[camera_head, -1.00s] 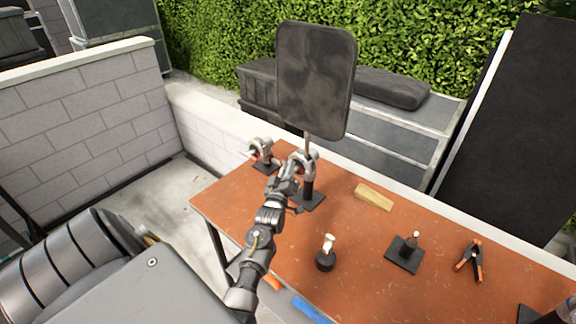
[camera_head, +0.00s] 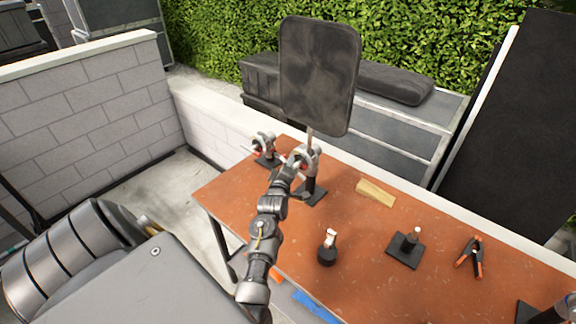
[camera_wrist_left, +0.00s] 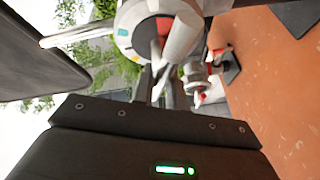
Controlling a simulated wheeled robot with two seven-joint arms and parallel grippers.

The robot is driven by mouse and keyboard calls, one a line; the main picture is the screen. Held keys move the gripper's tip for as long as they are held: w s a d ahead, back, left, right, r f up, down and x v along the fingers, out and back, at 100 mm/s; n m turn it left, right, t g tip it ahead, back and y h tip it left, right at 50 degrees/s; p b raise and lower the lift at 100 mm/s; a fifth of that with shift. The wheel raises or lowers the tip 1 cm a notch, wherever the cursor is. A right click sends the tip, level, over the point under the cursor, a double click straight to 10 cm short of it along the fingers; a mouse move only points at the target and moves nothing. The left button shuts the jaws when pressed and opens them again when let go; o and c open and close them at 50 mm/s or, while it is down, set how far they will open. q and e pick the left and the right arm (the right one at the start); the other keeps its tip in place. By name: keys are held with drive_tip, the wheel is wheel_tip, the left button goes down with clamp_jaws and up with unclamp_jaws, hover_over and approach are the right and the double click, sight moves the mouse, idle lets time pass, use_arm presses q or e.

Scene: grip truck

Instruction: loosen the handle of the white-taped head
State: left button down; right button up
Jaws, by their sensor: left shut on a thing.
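A grip head (camera_head: 308,158) stands on a black-based post near the table's far left edge and carries a large dark panel (camera_head: 318,75) on a rod. My left gripper (camera_head: 287,170) is against the near left side of this head, shut on what looks like its handle. In the left wrist view, the round pale head (camera_wrist_left: 150,22) has small coloured patches, and a light handle (camera_wrist_left: 182,40) sticks out toward the jaws. White tape is not clearly visible. The fingertips and exact grip are partly hidden. My right gripper is not in view.
A second head (camera_head: 264,143) with red parts stands just left. A small black-based piece (camera_head: 327,250), another on a square plate (camera_head: 406,248), a wood block (camera_head: 375,192) and an orange-tipped clamp (camera_head: 471,257) lie on the table (camera_head: 365,275). A low wall (camera_head: 90,105) is left.

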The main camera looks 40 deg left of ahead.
use_arm(q)
drive_tip(key=shift+d+f+h, duration=0.3)
drive_tip(key=shift+d+f, duration=0.05)
drive_tip(key=shift+f, duration=0.1)
drive_tip(key=c, duration=1.4)
unclamp_jaws()
drive_tip(key=shift+w+d+r, duration=0.1)
drive_tip(key=shift+r, duration=0.15)
drive_tip(key=shift+a, duration=0.3)
